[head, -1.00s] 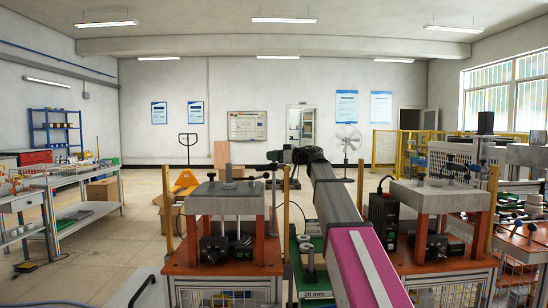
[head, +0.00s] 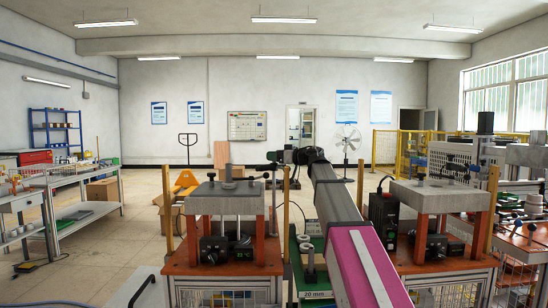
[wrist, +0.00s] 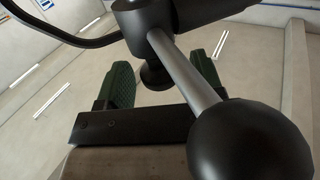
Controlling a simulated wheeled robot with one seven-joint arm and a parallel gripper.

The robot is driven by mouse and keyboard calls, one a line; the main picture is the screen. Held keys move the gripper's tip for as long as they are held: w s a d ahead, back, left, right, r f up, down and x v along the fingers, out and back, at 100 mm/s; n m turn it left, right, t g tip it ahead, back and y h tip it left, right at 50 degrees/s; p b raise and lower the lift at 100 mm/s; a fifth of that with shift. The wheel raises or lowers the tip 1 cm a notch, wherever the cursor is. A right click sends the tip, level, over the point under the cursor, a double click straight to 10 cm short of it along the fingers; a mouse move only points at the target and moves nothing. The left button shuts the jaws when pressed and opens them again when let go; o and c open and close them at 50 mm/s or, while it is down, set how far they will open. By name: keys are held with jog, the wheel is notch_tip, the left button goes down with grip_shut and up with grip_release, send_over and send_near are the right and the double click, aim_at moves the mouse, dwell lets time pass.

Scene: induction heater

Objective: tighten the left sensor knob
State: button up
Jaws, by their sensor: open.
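In the wrist view, a dark ball knob (wrist: 250,140) on a grey rod (wrist: 183,68) fills the near right. The rod leads to a black hub (wrist: 145,20) with a short flared stem below it. I see nothing held. In the head view, my gripper (head: 275,157) is small, above the right side of the left press (head: 225,197), close to its dark lever (head: 262,177). I cannot tell which part is the left sensor knob, or whether the fingers touch anything.
My arm reaches across the gap between the left press and a similar right press (head: 430,198). Upright wooden posts (head: 286,215) stand beside the presses. A green unit marked 20 mm (head: 318,285) sits between them. A workbench (head: 60,190) stands at the left, with open floor before it.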

jog(key=v, duration=1)
jog(key=shift+s+d, duration=0.1)
jog(key=x, duration=1)
jog(key=shift+r, duration=0.1)
jog(key=c, duration=0.9)
